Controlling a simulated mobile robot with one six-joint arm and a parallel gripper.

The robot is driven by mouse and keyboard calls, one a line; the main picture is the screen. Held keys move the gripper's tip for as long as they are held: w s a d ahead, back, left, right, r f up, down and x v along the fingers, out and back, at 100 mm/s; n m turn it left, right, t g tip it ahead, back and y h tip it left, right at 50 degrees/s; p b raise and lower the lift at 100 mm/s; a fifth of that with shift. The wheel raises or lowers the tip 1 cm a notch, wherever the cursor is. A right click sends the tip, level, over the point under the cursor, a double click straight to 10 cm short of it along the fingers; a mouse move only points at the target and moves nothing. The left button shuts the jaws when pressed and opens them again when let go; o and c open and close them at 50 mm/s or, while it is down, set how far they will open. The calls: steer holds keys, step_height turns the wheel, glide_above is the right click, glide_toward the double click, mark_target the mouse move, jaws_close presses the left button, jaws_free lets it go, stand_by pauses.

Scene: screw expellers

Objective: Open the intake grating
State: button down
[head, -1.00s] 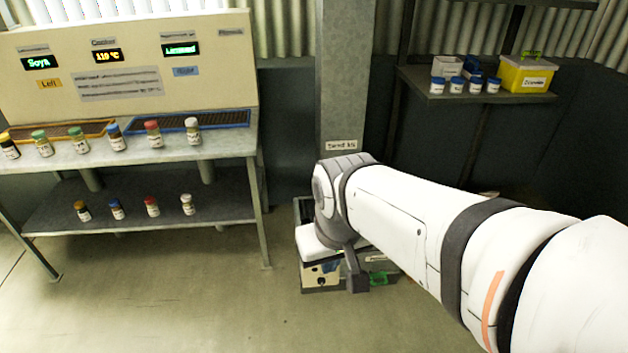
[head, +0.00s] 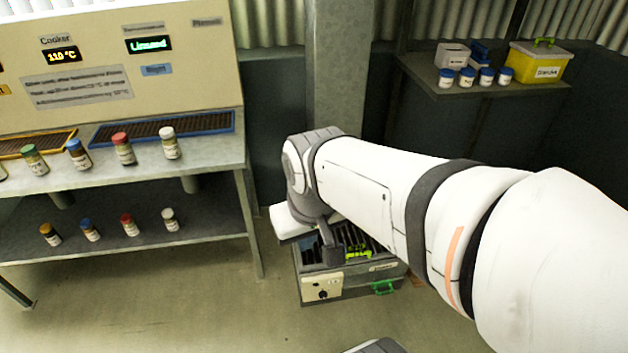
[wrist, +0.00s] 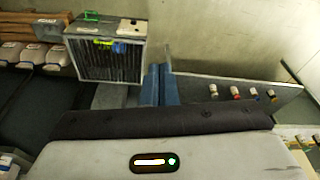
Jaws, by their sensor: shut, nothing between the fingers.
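Two dark gratings lie flat in the bench top in the head view. One has a blue frame (head: 205,125) and one an orange frame (head: 38,146). No label in view names either as the intake grating. A floor box (head: 350,290) with a green handle and dark slats inside stands at the pillar's foot; it also shows in the wrist view (wrist: 105,57).
Several capped jars (head: 123,148) stand along the bench's front edge, and more stand on the lower shelf (head: 145,210). A wall shelf (head: 440,93) holds blue-lidded jars and a yellow box (head: 540,65). The floor (head: 200,310) before the bench is clear.

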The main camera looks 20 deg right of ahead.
steer(key=w+d+f+m+t+y+b, duration=0.1)
steer(key=w+f+m+y+b, duration=0.65)
steer(key=f, duration=0.55)
steer(key=w+d+f+m+t+y+b, duration=0.15)
steer(key=w+f+m+y+b, duration=0.35)
steer(key=w+f+m, duration=0.6)
steer(key=w+d+f+m+t+h+b, duration=0.2)
steer(key=w+d+f+m+t+b, duration=0.15)
steer(key=d+f, duration=0.45)
steer(key=m+t+h+b, duration=0.5)
steer(key=m+h+b, duration=0.85)
steer(key=m, duration=0.35)
glide_toward(364, 265)
steer(key=x, duration=0.6)
steer(key=shift+w+d+f+p, duration=0.15)
steer(key=shift+w+p, duration=0.1)
steer(key=shift+p, duration=0.15)
steer(key=shift+w+d+r, duration=0.1)
steer(key=shift+w+r, duration=0.2)
steer(key=shift+r, duration=0.35)
steer(key=shift+w+d+r, duration=0.1)
steer(key=shift+w+r, duration=0.15)
steer(key=shift+r, duration=0.4)
steer(key=shift+w+d+r, duration=0.1)
steer(key=shift+w+r, duration=0.2)
steer(key=shift+r, duration=0.35)
